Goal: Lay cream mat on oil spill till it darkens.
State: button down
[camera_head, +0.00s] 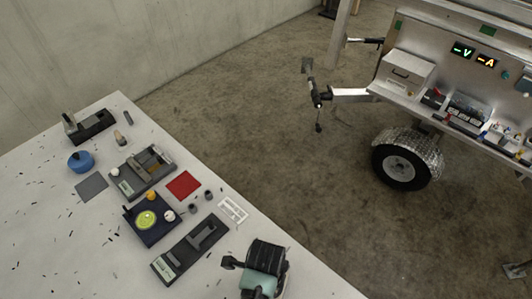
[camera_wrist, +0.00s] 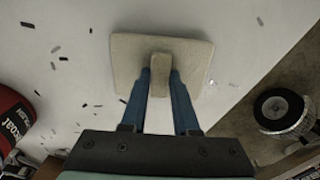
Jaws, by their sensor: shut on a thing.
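The cream mat (camera_wrist: 130,62) is a pale square pad with a raised grip block (camera_wrist: 160,68) in its middle, seen in the wrist view. My gripper (camera_wrist: 161,76) has its two blue fingers shut on that block, one on each side. The mat is over the white table (camera_wrist: 75,80); I cannot tell whether it touches the surface. Its visible top is cream, with no dark patch. In the head view my gripper's dark and teal body shows at the bottom, and the mat is hidden there. I cannot make out an oil spill in either view.
The table (camera_head: 60,245) holds a blue pot (camera_head: 81,161), a grey square (camera_head: 91,186), a red square (camera_head: 183,186) and several dark fixtures. Dark flecks lie on its left part. A trailer (camera_head: 430,75) with a wheel stands right. A red container (camera_wrist: 14,115) shows at left in the wrist view.

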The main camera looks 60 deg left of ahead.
jog(key=shift+f, duration=0.35)
jog(key=shift+f, duration=0.1)
jog(key=c, duration=0.7)
grip_release()
jog(key=shift+o, duration=0.2)
notch_tip(320, 180, up, 12)
jog(key=shift+w+r, duration=0.1)
jog(key=shift+r, duration=0.1)
